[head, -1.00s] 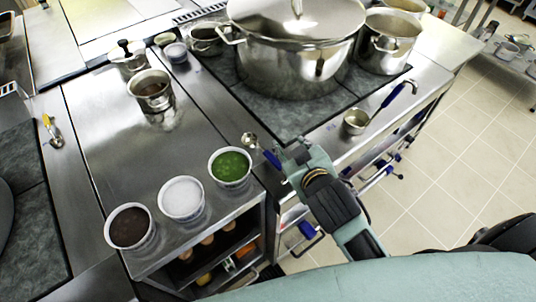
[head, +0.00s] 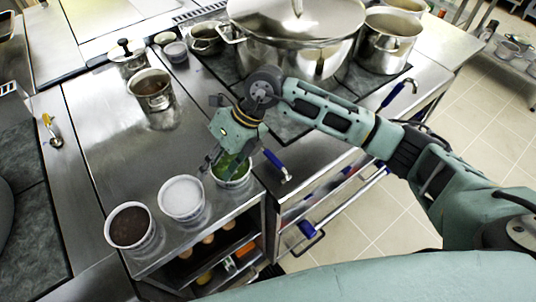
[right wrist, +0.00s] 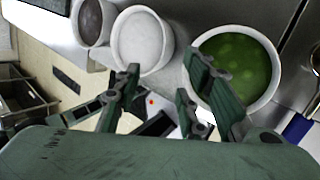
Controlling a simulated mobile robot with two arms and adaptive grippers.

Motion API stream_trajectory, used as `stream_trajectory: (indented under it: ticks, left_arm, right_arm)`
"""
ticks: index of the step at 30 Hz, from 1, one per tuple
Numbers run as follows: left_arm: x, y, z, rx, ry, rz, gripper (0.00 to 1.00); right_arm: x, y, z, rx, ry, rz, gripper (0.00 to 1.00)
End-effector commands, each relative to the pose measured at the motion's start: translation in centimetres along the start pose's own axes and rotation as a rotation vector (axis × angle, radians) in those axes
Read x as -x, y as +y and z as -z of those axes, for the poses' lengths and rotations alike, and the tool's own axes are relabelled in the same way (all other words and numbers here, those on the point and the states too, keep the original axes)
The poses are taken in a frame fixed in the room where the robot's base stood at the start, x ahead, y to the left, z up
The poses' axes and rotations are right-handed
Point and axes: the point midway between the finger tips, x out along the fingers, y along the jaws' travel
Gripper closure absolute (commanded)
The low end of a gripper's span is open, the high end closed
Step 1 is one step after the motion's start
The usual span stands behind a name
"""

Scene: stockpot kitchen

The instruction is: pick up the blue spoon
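The blue spoon lies on the steel counter beside the green-filled tub. The handle also shows at the right edge of the right wrist view (right wrist: 296,128). My right gripper (head: 208,166) hangs over the near-left rim of the green tub, left of the spoon and apart from it. In the right wrist view its fingers (right wrist: 162,92) are spread with nothing between them. My left gripper is not in view.
Tubs of green (head: 232,172), white (head: 181,198) and brown (head: 130,227) contents line the counter's front. A large stockpot (head: 300,50) stands behind on the stove. A second blue-handled ladle (head: 393,95) lies at right, partly hidden by my arm. A yellow-handled spoon (head: 49,124) lies far left.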

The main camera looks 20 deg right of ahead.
Motion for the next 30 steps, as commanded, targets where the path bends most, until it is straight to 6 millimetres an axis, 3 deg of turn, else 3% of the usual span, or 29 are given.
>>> stream_trajectory:
  ticks: [1, 3, 6, 9, 14, 24, 30]
  left_arm:
    - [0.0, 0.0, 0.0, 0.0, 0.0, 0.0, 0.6]
    - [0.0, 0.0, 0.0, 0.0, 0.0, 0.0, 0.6]
    - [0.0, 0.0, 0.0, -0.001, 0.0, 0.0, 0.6]
    - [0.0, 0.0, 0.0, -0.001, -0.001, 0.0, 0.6]
    - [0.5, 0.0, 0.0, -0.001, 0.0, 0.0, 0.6]
    - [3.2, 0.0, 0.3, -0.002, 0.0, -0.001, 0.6]
    - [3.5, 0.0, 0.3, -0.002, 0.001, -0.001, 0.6]
  right_arm:
    - [1.2, -3.2, 0.1, -0.005, 0.039, 0.124, 0.62]
    - [3.0, -6.9, 0.6, -0.026, 0.091, 0.274, 0.62]
    - [5.5, -10.7, 1.2, -0.06, 0.144, 0.433, 0.62]
    - [7.2, -12.8, 1.5, -0.088, 0.172, 0.528, 0.62]
    - [7.1, -14.3, 2.1, -0.102, 0.191, 0.57, 0.62]
    - [3.7, -16.3, 3.2, -0.1, 0.192, 0.564, 0.62]
    - [1.7, -17.6, 3.5, -0.098, 0.188, 0.564, 0.62]
